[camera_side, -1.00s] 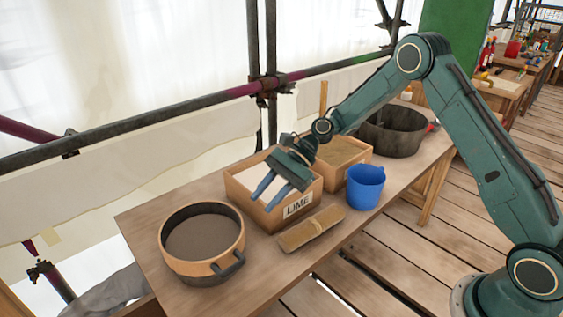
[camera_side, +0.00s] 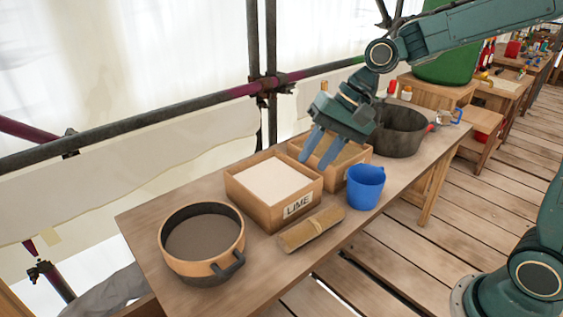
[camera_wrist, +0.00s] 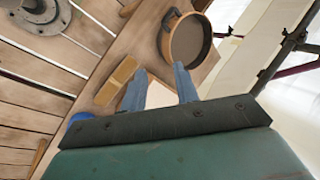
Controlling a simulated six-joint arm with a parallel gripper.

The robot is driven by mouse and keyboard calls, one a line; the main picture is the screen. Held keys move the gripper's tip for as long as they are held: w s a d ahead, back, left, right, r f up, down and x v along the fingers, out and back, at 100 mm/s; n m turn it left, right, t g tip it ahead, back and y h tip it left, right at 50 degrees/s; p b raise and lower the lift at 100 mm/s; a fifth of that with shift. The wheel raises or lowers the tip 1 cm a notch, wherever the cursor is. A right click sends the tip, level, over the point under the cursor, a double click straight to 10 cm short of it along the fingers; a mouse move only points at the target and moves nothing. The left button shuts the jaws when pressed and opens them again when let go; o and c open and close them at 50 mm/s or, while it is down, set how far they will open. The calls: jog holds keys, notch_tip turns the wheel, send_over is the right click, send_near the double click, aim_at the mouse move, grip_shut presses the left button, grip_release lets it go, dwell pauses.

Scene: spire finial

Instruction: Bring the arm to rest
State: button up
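My gripper (camera_side: 316,162) is in the air above the sand-coloured box (camera_side: 352,155) in the side view. Its two blue fingers point down and are spread apart with nothing between them. In the wrist view my gripper (camera_wrist: 160,70) also shows the fingers apart and empty. My arm is raised and reaches over the bench from the right. The box marked LIME (camera_side: 268,180), filled with white powder, stands just left of and below the fingers.
On the bench (camera_side: 150,228) are a round sieve-like pan (camera_side: 202,262), a tan bundle (camera_side: 312,230), a blue bucket (camera_side: 365,188) and a dark pot (camera_side: 402,132). Scaffold poles (camera_side: 180,122) run behind the bench. The air above the bench's left end is clear.

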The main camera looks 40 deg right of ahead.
jog(key=s+d+r+n+t+h, duration=0.1)
jog(key=s+d+r+n+h, duration=0.1)
jog(key=s, duration=0.8)
jog(key=s+d+r+n+t+h, duration=0.1)
jog(key=s+d+r+n+h, duration=0.1)
jog(key=s+d, duration=0.4)
jog(key=s+n+h, duration=0.1)
jog(key=s+n, duration=0.1)
jog(key=s, duration=0.2)
jog(key=shift+s+d+t, duration=0.2)
jog(key=shift+d+t, duration=0.1)
